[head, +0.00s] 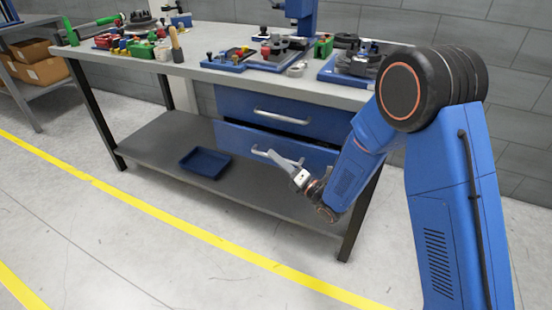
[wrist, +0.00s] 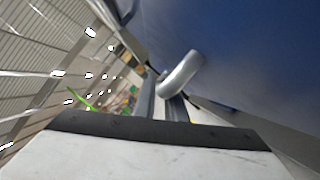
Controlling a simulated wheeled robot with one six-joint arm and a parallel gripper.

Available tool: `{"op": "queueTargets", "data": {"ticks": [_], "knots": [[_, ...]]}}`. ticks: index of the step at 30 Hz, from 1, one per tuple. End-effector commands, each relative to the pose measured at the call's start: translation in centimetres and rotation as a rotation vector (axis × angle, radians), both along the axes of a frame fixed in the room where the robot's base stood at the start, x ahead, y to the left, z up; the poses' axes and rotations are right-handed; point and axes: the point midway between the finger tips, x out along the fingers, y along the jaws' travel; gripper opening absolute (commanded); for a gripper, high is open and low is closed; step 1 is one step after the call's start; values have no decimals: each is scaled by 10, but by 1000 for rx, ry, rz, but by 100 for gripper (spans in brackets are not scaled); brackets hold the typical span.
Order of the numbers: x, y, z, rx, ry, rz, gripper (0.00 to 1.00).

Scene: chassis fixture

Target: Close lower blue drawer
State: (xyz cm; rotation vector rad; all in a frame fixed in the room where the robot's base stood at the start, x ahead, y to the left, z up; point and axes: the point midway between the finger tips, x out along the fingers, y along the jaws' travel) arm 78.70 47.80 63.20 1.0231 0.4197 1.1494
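The lower blue drawer (head: 240,140) hangs under the workbench and stands out a little, with a dark gap above its front. Its silver handle (head: 263,153) is partly covered by my gripper (head: 272,157). In the wrist view the handle (wrist: 181,72) curves down to the tips of my gripper's fingers (wrist: 164,98). The fingers show a narrow gap between them. I cannot tell whether they press on the handle or stand loose around it. A blue drawer front (wrist: 250,50) fills the upper right of the wrist view.
The upper blue drawer (head: 285,116) is just above. A blue tray (head: 204,162) lies on the grey lower shelf (head: 150,140). A table leg (head: 358,220) stands right of my gripper. Tools and parts crowd the workbench top (head: 215,65). The floor in front is clear.

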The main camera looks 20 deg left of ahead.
Motion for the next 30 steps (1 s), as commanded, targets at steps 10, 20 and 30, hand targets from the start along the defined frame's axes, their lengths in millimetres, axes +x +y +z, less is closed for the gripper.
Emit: {"op": "queueTargets", "data": {"ticks": [10,20,30], "knots": [[25,-2,0,1,-1,-2,0],[43,-3,0,0,0,-2,0],[43,-4,0,1,-1,-3,18]]}}
